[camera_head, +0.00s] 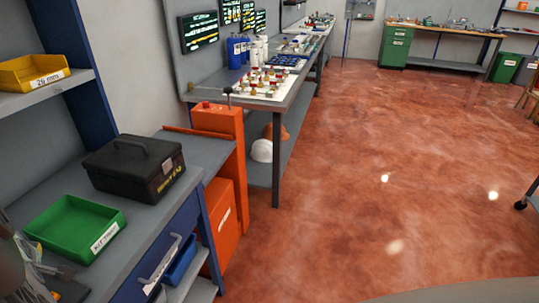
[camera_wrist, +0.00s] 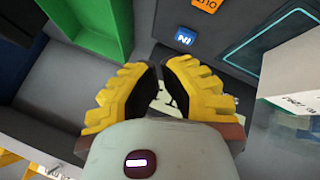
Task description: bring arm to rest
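My gripper (camera_wrist: 160,66) has two yellow ribbed fingers with black inner faces. In the wrist view its fingertips come close together with only a thin gap, and no object shows held between them. A pale surface with dark marks lies behind the fingers. Part of my arm (camera_head: 12,268) shows at the bottom left corner of the head view, close to the near end of the grey workbench (camera_head: 150,222). The fingertips are not clear in the head view.
A green tray (camera_head: 75,228) and a black toolbox (camera_head: 132,165) sit on the bench. A yellow bin (camera_head: 32,73) is on the shelf above. An orange cabinet (camera_head: 218,125) stands beyond. A long table (camera_head: 275,110) with many items follows the wall. The red floor (camera_head: 380,190) is open.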

